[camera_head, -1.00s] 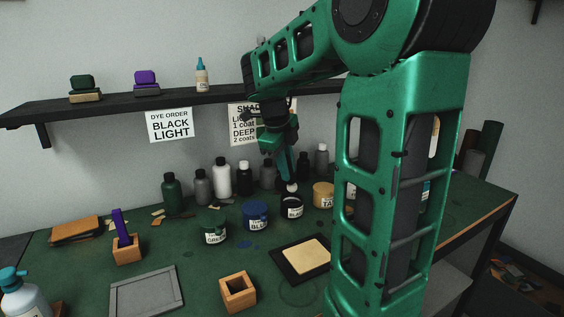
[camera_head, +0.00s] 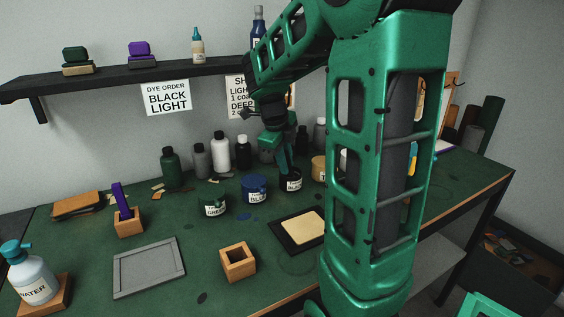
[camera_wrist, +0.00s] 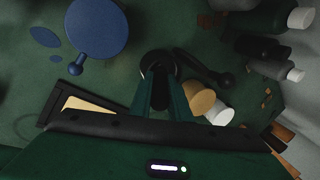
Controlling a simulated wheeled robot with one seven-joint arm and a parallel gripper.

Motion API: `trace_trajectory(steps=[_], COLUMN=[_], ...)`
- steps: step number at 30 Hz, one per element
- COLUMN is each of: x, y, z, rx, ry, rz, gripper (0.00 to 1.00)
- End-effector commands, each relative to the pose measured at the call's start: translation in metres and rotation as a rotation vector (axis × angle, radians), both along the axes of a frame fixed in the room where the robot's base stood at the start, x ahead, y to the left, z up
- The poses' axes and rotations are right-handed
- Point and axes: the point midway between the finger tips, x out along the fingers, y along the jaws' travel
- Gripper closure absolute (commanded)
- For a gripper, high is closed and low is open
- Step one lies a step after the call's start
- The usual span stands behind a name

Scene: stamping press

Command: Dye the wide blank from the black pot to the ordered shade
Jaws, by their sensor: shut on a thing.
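My gripper (camera_head: 286,168) points down at the black pot (camera_head: 291,183) and is shut on a slim dark tool (camera_wrist: 158,75). The tool's lower end is at or inside the pot's mouth; its tip is hidden. The wide cream blank (camera_head: 303,227) lies on a black tray (camera_head: 283,241) in front of the pot, partly behind my arm. It also shows at the lower left of the wrist view (camera_wrist: 88,106). The order card (camera_head: 166,97) reads BLACK LIGHT. A shade card (camera_head: 236,97), partly hidden, shows 1 coat and DEEP.
A blue pot (camera_head: 254,188) and green pot (camera_head: 215,206) stand left of the black pot, a tan pot (camera_head: 319,168) right. Several bottles (camera_head: 221,153) stand behind. An empty wooden holder (camera_head: 238,263), grey frame (camera_head: 148,268) and water bottle (camera_head: 32,277) are in front.

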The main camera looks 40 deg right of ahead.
Motion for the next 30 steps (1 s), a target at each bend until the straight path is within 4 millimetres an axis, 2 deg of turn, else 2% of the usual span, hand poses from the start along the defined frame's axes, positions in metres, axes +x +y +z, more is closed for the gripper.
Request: trace_trajectory(steps=[20, 30], x=[0.01, 0.007], y=[-0.001, 0.0], z=[0.0, 0.0], rx=[0.0, 0.0], ry=[0.0, 0.0], rz=[0.002, 0.002], gripper=[1.0, 1.0])
